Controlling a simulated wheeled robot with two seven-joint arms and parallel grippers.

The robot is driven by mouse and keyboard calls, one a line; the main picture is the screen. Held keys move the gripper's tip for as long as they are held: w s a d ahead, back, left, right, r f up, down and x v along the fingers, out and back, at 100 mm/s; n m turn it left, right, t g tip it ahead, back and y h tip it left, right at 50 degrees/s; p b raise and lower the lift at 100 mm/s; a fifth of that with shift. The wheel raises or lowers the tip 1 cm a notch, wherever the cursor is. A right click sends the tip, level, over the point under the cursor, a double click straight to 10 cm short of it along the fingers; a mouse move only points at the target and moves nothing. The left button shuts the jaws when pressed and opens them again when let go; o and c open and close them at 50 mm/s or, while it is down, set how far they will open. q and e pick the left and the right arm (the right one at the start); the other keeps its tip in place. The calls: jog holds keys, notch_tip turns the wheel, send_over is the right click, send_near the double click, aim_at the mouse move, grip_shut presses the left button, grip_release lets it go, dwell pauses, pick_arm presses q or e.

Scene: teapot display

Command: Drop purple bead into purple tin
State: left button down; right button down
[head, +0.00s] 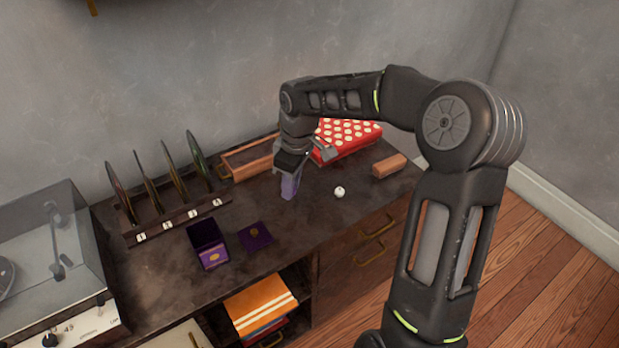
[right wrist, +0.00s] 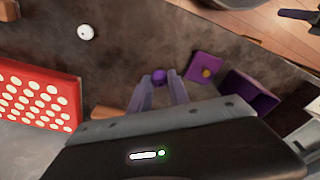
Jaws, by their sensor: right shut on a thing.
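My right gripper (head: 289,190) points down over the cabinet top, to the right of the purple tin and its lid. In the right wrist view, the gripper (right wrist: 160,86) is shut on the purple bead (right wrist: 159,75), which shows between the fingertips. In the head view I cannot make out the bead clearly. The purple tin (head: 208,244) stands open at the front of the cabinet top; it also shows in the right wrist view (right wrist: 250,93). My left gripper is not in view.
A white bead (head: 339,193) and a wooden block (head: 389,166) lie right of the gripper. A red polka-dot box (head: 347,135) and a wooden tray (head: 249,160) are behind. A rack of discs (head: 177,217) stands behind the tin; a record player (head: 50,270) is far left.

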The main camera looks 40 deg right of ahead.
jog(key=w+a+m, duration=0.2)
jog(key=a+m, duration=0.4)
jog(key=a, duration=0.6)
jog(key=shift+f+t+h, duration=0.3)
jog(key=shift+f+h, duration=0.1)
jog(key=shift+f, duration=0.05)
jog(key=shift+a+r, duration=0.1)
jog(key=shift+r, duration=0.05)
